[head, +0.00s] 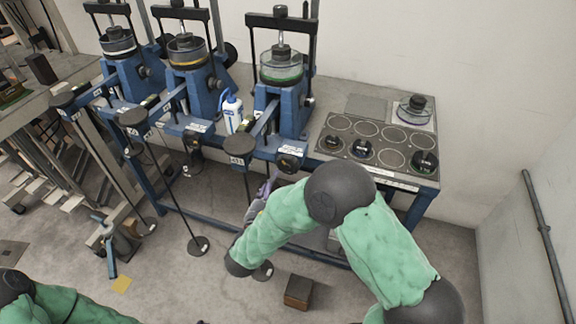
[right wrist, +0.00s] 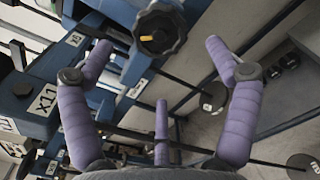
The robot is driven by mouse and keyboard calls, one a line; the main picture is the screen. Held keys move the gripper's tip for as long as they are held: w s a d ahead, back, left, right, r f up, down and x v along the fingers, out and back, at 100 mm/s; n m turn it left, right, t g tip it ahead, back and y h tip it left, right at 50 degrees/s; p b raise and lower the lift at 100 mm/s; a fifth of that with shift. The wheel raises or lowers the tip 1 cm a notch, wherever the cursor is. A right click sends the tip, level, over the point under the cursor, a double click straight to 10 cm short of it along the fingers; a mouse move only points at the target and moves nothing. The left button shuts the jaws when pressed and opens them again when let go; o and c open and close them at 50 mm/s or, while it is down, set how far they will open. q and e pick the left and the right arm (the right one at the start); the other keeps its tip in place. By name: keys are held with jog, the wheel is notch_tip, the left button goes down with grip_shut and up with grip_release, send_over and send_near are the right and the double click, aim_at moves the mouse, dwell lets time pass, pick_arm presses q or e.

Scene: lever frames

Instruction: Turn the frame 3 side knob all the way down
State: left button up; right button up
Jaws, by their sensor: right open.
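The rightmost blue lever frame (head: 290,110) stands on the bench, with a dark round side knob (head: 289,163) on its front edge. In the right wrist view a black lobed knob with a yellow mark (right wrist: 160,28) sits at the top, beyond and between the fingertips. My right gripper (right wrist: 158,48) is open and empty, its purple padded fingers spread to either side below the knob, with no contact visible. In the head view the right gripper (head: 264,188) is mostly hidden by my green arm, below and left of the knob. My left gripper is out of view.
Two similar lever frames (head: 125,75) (head: 190,75) stand to the left. A blue-and-white bottle (head: 232,114) is beside the right frame. A grey panel with round spots and dark knobs (head: 392,130) is at right. Thin rods hang below the bench. A brown block (head: 299,291) lies on the floor.

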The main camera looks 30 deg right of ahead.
aim_at(287, 167)
jog(key=x, duration=0.8)
jog(key=shift+w+d+b, duration=0.15)
jog(key=shift+d+b, duration=0.05)
jog(key=shift+b, duration=0.1)
jog(key=shift+w+d, duration=0.25)
jog(key=shift+c, duration=0.5)
jog(key=c, duration=1.5)
